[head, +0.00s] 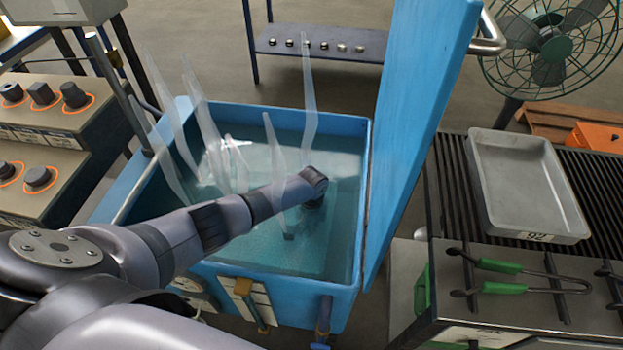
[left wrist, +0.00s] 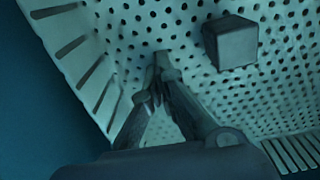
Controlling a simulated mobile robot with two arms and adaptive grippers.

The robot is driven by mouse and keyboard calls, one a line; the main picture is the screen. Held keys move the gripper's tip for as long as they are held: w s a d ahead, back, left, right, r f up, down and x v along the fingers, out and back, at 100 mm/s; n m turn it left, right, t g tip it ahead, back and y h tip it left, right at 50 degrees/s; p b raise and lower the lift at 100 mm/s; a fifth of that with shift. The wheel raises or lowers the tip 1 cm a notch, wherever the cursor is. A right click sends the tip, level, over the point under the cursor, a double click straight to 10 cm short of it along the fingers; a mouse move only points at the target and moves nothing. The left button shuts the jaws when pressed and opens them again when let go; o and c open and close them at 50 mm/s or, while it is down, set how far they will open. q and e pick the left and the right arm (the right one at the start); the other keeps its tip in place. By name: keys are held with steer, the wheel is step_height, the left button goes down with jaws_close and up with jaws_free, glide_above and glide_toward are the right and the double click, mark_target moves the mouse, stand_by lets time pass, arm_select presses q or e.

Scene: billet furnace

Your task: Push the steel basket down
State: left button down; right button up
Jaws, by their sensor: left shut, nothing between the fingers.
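The steel basket (left wrist: 120,45) fills most of the left wrist view. It has a perforated floor and slotted side walls, tinted blue-green. A dark metal block (left wrist: 231,43) sits on its floor at upper right. My left gripper (left wrist: 157,65) is shut and empty, its fingertips over the perforated floor; I cannot tell whether they touch it. In the head view my left arm reaches over the blue tank (head: 290,280), with the wrist end down at the water (head: 265,160) and the fingers hidden. The basket is hard to make out there through the water. My right gripper is out of view.
The tank's blue lid (head: 425,110) stands open on its right side. Pale wisps rise from the water. A grey tray (head: 530,190) and green-handled tongs (head: 505,267) lie on the bench at right. A knob panel (head: 45,130) stands at left, a fan (head: 553,47) behind.

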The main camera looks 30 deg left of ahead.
arm_select(q)
steer(key=shift+s+f, duration=0.25)
steer(key=shift+s, duration=0.05)
steer(key=r+p, duration=0.1)
steer(key=p, duration=0.1)
steer(key=r+p, duration=0.4)
steer(key=shift+w+r, duration=0.2)
steer(key=shift+w, duration=0.05)
step_height(320, 180, up, 9)
steer(key=shift+p, duration=0.35)
